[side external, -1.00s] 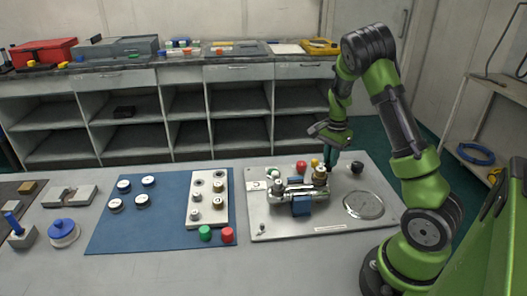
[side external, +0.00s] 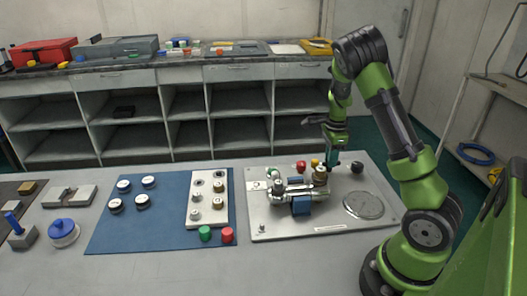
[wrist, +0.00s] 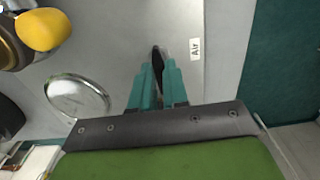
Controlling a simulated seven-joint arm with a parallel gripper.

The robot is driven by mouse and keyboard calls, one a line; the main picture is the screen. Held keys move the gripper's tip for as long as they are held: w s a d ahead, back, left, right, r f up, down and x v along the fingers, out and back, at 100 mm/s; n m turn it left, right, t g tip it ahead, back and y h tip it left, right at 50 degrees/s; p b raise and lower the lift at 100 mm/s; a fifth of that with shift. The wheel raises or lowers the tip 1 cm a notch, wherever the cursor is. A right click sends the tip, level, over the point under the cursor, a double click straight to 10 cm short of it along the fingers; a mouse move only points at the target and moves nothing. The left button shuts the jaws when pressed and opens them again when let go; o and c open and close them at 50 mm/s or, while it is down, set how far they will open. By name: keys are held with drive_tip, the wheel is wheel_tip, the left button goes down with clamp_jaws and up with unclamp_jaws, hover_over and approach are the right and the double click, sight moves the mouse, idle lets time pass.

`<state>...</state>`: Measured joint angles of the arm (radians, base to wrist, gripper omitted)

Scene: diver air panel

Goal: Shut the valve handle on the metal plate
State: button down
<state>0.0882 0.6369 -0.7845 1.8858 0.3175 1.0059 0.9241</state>
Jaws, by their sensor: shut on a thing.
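The metal plate (side external: 290,228) lies at the right of the bench, with a silver pipe assembly (side external: 293,188) and a blue block (side external: 301,206) on it. My gripper (side external: 332,164) points down at the plate's back part, right of the yellow knob (side external: 315,162). In the wrist view its teal fingers (wrist: 158,62) are close together on a thin black piece, which looks like the valve handle (wrist: 157,54). The fingers hide most of it, and I cannot tell its angle. An "Air" label (wrist: 195,50) lies just right of it.
A round silver disc (side external: 363,205) and a black knob (side external: 357,167) are on the plate's right side. A red knob (side external: 301,166) stands near the yellow one. A blue mat (side external: 165,225) with caps and a white block (side external: 207,198) lies left.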

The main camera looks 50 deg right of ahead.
idle(0.4)
drive_tip(key=c, duration=1.1)
unclamp_jaws()
drive_tip(key=shift+r, duration=0.15)
wheel_tip(320, 180, up, 17)
drive_tip(key=shift+f, duration=0.15)
